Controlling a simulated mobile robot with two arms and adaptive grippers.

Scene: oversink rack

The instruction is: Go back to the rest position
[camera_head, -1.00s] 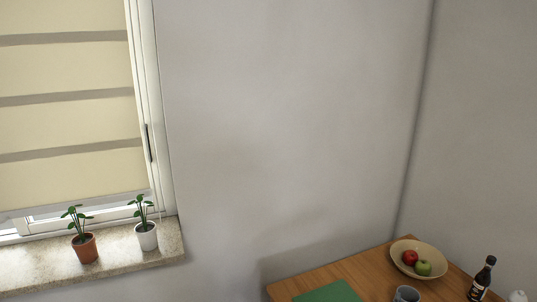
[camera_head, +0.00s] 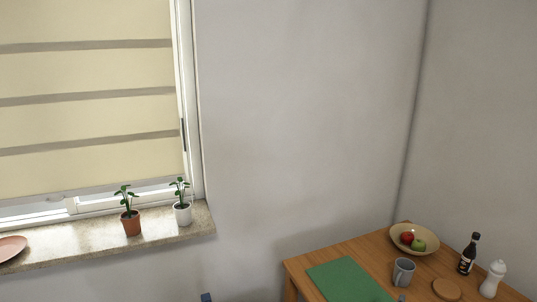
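Neither of my grippers can be made out in the head view. Small dark blue-grey tips show at the bottom edge, but I cannot tell what they belong to. The view holds a window corner of a room with a wooden table (camera_head: 325,257) at the lower right. On the table are a green mat (camera_head: 347,281), a grey mug (camera_head: 403,272), a bowl (camera_head: 428,247) with a red and a green fruit, a dark bottle (camera_head: 468,254), a white bottle (camera_head: 492,280) and a round brown coaster (camera_head: 446,289).
A cream blind (camera_head: 85,75) covers the window. Bare wall lies between sill and table.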

